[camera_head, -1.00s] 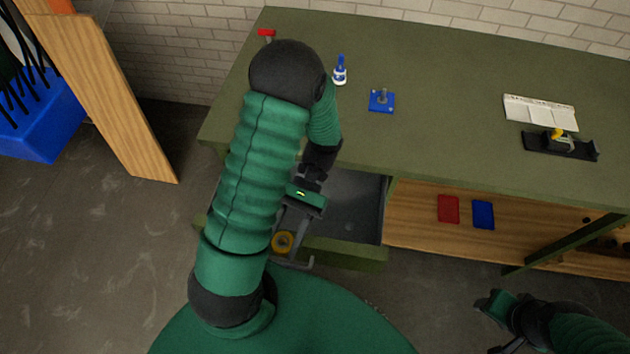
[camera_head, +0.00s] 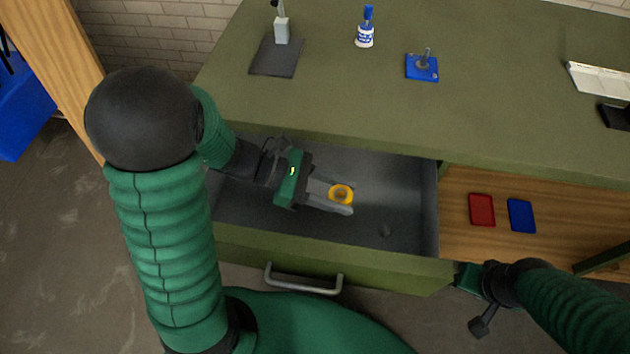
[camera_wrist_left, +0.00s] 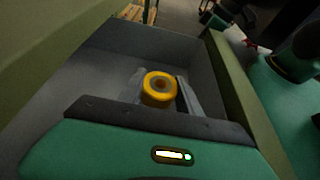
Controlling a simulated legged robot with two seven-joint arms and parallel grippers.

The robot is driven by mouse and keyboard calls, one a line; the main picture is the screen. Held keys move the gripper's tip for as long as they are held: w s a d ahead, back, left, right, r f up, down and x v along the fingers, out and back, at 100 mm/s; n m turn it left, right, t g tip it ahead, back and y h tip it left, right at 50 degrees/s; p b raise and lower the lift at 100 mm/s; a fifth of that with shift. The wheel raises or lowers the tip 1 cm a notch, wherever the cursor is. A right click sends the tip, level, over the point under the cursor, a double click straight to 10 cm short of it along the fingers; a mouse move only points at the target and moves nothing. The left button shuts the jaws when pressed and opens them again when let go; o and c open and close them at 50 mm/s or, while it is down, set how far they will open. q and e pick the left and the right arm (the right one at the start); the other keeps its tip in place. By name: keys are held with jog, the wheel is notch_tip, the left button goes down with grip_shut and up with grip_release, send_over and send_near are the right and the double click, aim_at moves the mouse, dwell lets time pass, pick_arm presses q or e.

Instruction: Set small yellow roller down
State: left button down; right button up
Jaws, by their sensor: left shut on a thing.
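The small yellow roller (camera_head: 341,194) is a short yellow ring with a darker centre. My left gripper (camera_head: 338,197) is shut on it, inside or just above the open grey drawer (camera_head: 395,190). In the left wrist view the roller (camera_wrist_left: 159,88) sits between the two grey fingers, with the drawer's walls around. I cannot tell whether the roller touches the drawer floor. My right gripper (camera_head: 480,300) is at the lower right, outside the drawer and away from the roller; its jaws are not clear.
The green workbench (camera_head: 330,110) is above the drawer, bearing a blue-capped bottle (camera_head: 365,30) and a blue plate (camera_head: 422,67). Red (camera_head: 482,210) and blue (camera_head: 522,215) trays lie on the shelf to the right.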

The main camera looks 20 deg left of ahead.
pick_arm(q)
jog(key=b, duration=0.2)
send_over(338, 220)
jog(key=f, duration=0.5)
jog(key=shift+d+f, duration=0.15)
jog(key=shift+d, duration=0.2)
jog(key=f, duration=0.2)
jog(key=f+b, duration=0.1)
jog(key=shift+a+f, duration=0.3)
jog(key=shift+f, duration=0.1)
jog(key=shift+a+r, duration=0.1)
jog(key=shift+a, duration=0.1)
jog(key=shift+d, duration=0.1)
pick_arm(e)
jog(key=f, duration=0.3)
jog(key=shift+d+f, duration=0.3)
jog(key=shift+f, duration=0.1)
pick_arm(q)
jog(key=c, duration=0.8)
grip_release()
jog(key=shift+d, duration=0.25)
jog(key=shift+c, duration=0.2)
pick_arm(e)
jog(key=shift+d, duration=0.2)
pick_arm(q)
jog(key=shift+a, duration=0.15)
pick_arm(e)
jog(key=shift+a, duration=0.1)
